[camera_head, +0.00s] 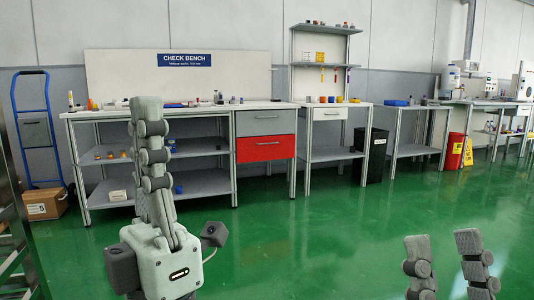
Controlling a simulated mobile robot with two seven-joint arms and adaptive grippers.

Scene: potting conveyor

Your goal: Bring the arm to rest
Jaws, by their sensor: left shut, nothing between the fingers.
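My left gripper (147,110) stands upright in the left part of the head view. Its fingers point up, are together and hold nothing. It shows in front of the check bench, well apart from it, and hides part of the bench's shelves. My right gripper (444,244) shows only by its fingers at the bottom right. They point up with a wide gap between them, and nothing is in the gap. The rest of the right arm is out of view.
The check bench (197,117) with a red drawer (266,148) stands along the wall. A blue hand truck (38,130) is at the left and a black bin (376,155) at the right. The green floor (320,235) in front is clear.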

